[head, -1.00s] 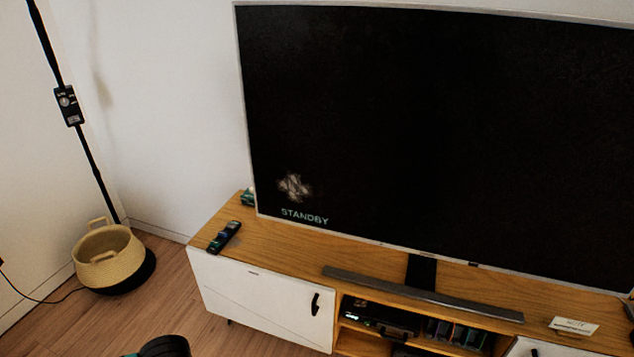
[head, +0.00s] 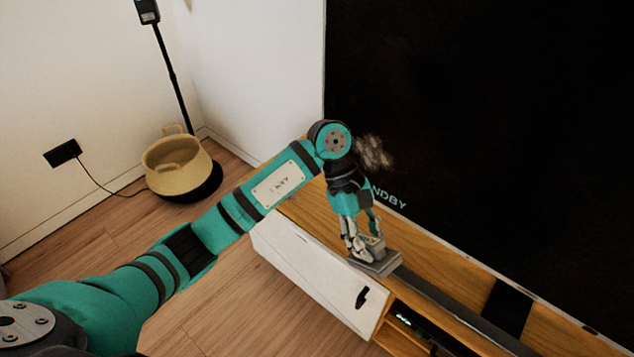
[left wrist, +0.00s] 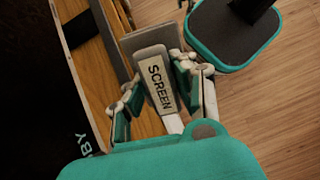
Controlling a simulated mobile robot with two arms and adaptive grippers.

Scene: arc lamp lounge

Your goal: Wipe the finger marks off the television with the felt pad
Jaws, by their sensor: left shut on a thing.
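The television (head: 480,110) is a large dark screen at the right of the head view; its edge also shows in the left wrist view (left wrist: 28,80). A pale smudge of finger marks (head: 376,152) lies on its lower left, just right of my left wrist joint. My left gripper (head: 362,238) points down and is shut on the grey felt pad (head: 378,264). The pad's grip, labelled SCREEN (left wrist: 159,86), sits between the fingers. The pad is near the cabinet's front edge, apart from the screen. My right gripper is out of view.
The wooden cabinet (head: 455,258) runs below the television, with a dark soundbar (head: 450,312) along its top. My left arm hides its left end. A woven basket (head: 180,160) and a lamp pole (head: 178,95) stand at the left. The floor before the cabinet is clear.

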